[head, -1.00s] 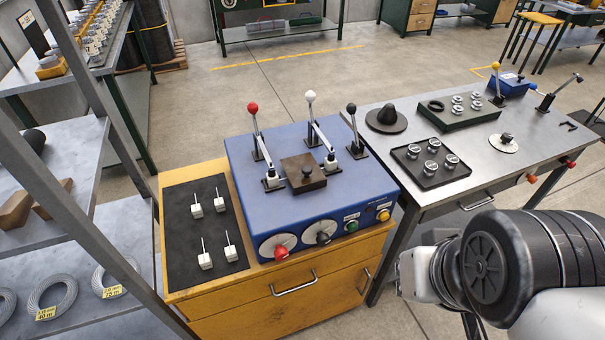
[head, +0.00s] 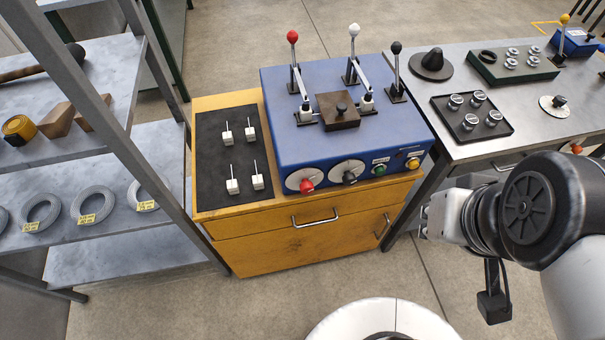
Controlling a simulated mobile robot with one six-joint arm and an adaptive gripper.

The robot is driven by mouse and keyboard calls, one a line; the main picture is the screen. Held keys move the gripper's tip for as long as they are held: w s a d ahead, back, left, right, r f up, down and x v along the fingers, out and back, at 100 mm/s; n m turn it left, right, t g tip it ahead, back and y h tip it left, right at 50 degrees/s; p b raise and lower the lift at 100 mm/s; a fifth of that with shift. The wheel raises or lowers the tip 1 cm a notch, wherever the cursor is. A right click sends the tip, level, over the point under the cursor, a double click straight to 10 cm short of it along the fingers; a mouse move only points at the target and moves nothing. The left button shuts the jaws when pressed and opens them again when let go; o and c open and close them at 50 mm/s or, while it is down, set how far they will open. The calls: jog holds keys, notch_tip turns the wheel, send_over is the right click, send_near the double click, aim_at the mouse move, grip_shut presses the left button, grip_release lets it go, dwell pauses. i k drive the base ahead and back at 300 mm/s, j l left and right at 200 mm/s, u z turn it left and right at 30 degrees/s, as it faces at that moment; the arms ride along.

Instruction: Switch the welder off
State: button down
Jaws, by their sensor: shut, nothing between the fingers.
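The welder (head: 290,150) is a blue box on a yellow wooden cabinet. Its front has a red knob (head: 306,186) and a black knob (head: 349,177), each on a pale round dial. To their right are a green button (head: 379,170) and a yellow button (head: 412,163) with small labels too small to read. Levers with a red ball (head: 292,36), a white ball (head: 354,29) and a black ball (head: 396,47) stand upright on top. A brown block (head: 338,122) sits between the clamps. My gripper (head: 426,220) is shut and empty, right of the cabinet, apart from the welder; its fingers show poorly.
A black mat (head: 208,160) with several small white pieces lies left of the welder. A metal table (head: 430,85) with trays stands close on the right. A shelf with wire coils (head: 93,203) is on the left. The floor (head: 270,310) before the cabinet is open.

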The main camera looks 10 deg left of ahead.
aim_at(306, 187)
jog(key=k+u, duration=0.2)
jog(key=u, duration=0.2)
jog(key=k+u, duration=0.35)
jog(key=i+l, duration=0.05)
jog(key=i, duration=0.05)
